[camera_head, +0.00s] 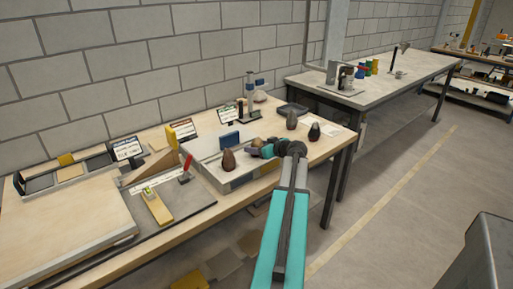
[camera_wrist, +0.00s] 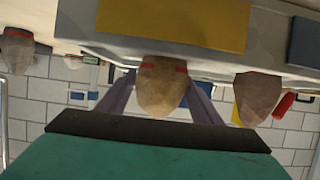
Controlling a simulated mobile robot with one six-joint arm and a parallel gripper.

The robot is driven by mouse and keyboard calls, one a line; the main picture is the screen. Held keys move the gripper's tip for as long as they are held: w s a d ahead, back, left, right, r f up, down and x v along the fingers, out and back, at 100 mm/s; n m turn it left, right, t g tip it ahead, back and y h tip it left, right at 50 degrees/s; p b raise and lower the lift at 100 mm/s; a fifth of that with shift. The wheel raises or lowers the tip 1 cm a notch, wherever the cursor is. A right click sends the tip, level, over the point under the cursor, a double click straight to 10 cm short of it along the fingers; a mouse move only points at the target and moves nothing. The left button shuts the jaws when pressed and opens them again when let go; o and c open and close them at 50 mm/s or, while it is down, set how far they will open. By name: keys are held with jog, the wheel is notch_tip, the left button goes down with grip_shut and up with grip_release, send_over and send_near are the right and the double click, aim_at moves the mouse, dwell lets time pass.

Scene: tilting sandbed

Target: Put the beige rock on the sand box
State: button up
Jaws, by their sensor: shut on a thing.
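The sand box (camera_head: 246,181) is a low grey box on the near workbench, with a blue block on its top. My gripper (camera_head: 255,151) is at the right part of the box, low over its top. In the wrist view, which looks upside down, the beige rock (camera_wrist: 161,90) with a red band sits between my two fingers, and they are shut on it. It is close to the box (camera_wrist: 130,46), but I cannot tell whether it touches. In the head view the gripper mostly hides this rock. A brown rock (camera_head: 228,160) stands on the box's left part.
A microscope-like stand (camera_head: 249,98) is behind.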

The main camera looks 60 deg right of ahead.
jog(key=shift+f, duration=0.1)
jog(key=o, duration=1.4)
jog(key=shift+o, duration=0.2)
jog(key=b+v, duration=0.1)
jog(key=v, duration=1.1)
jog(key=shift+b, duration=0.35)
jog(key=shift+s, duration=0.15)
